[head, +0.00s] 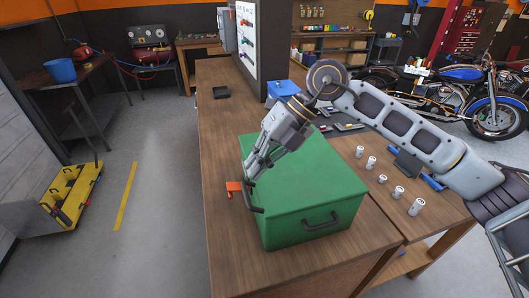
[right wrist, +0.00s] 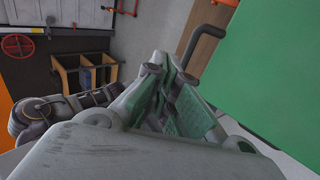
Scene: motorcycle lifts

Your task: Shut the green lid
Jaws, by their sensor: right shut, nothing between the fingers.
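The green box (head: 315,215) stands on the wooden bench. Its green lid (head: 318,170) looks flat on top of the box, with no gap that I can make out. A dark handle (head: 320,222) is on the box's front side, and another dark handle (head: 252,200) is on its left side. My right gripper (head: 252,172) is shut and empty at the lid's left edge, above the left handle; I cannot tell whether it touches. In the right wrist view the gripper (right wrist: 180,110) is beside the green surface (right wrist: 275,75). My left gripper is out of view.
An orange clamp-like object (head: 235,187) lies left of the box. Several white cans (head: 383,179) stand on the bench to the right. The bench left of the box is mostly clear.

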